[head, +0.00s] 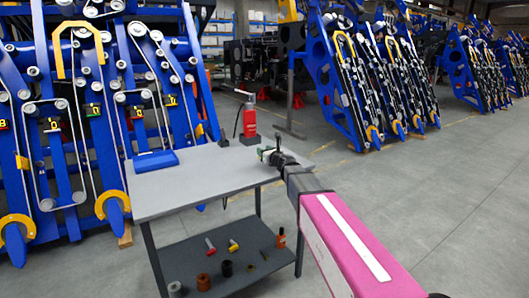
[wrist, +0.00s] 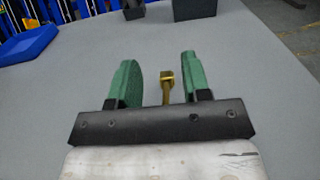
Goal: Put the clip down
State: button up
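The clip (wrist: 167,84) is a small gold-coloured piece with a blocky head and a thin stem. In the wrist view it lies between the two green fingers of my gripper (wrist: 158,82), closer to the right finger. A gap shows on both sides of it, so the fingers look open and not closed on it. Grey tabletop shows around and beyond it; I cannot tell whether it touches the top. In the head view my gripper (head: 266,153) is low over the right part of the grey table (head: 205,185). The clip cannot be made out there.
A blue tray (head: 155,160) lies on the table's left side. A red tool (head: 250,121) on a dark base stands at the back edge. Several small parts lie on the lower shelf (head: 215,255). Blue harvester frames (head: 110,90) stand behind. The table's middle is clear.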

jog(key=shift+s+r, duration=0.1)
jog(key=shift+r, duration=0.05)
jog(key=v, duration=1.2)
